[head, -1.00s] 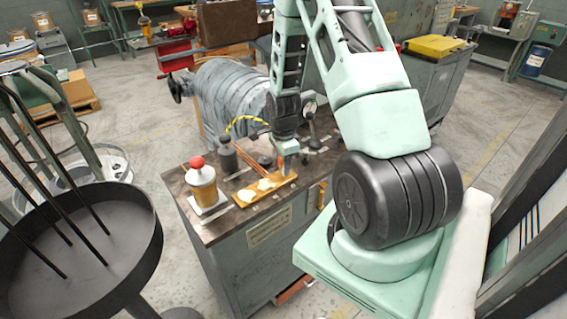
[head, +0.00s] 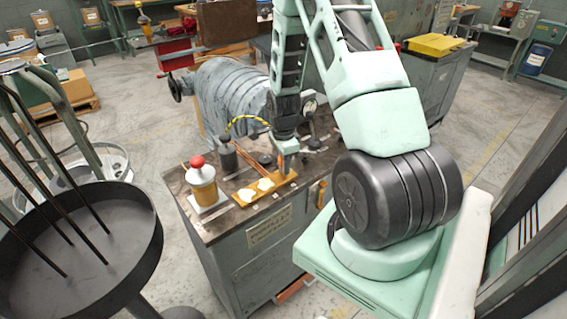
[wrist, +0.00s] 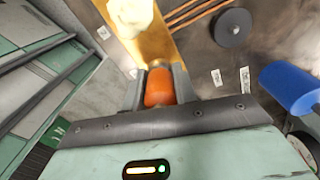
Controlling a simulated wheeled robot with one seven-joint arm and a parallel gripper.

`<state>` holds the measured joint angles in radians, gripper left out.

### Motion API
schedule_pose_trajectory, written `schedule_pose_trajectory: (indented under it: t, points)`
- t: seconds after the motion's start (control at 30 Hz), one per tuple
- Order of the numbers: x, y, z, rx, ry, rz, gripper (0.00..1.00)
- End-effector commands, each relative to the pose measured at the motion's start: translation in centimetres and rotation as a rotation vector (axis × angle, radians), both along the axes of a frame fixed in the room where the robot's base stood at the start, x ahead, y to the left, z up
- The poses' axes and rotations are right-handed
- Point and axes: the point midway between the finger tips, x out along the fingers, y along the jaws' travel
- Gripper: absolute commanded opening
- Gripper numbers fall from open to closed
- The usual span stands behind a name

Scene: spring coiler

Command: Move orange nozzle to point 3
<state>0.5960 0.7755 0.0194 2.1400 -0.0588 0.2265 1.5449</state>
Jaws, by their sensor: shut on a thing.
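My gripper (wrist: 159,88) is shut on the orange nozzle (wrist: 159,87), which shows between the two fingers in the wrist view. In the head view my gripper (head: 287,156) is low over the right end of the wooden board (head: 246,199) on the cabinet top. The nozzle is mostly hidden by the gripper there, and I cannot tell whether it touches the board. Two pale round pieces (head: 266,184) lie on the board. Small white labels lie on the worktop, one of them (wrist: 217,78) right of the nozzle in the wrist view; their numbers are too small to read.
An amber jar with a red knob (head: 202,181) stands at the worktop's left corner. A dark bottle (head: 228,157), copper rods (head: 247,155) and a black disc (wrist: 232,27) are close by. A blue cylinder (wrist: 290,88) is at the right.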

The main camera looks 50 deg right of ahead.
Motion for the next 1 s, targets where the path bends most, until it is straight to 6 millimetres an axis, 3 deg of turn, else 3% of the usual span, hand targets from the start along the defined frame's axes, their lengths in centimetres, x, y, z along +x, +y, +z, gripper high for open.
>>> schedule_pose_trajectory:
  t: [1.0]
  points:
    - [0.0,0.0,-1.2,0.0,-0.001,0.0,0.0]
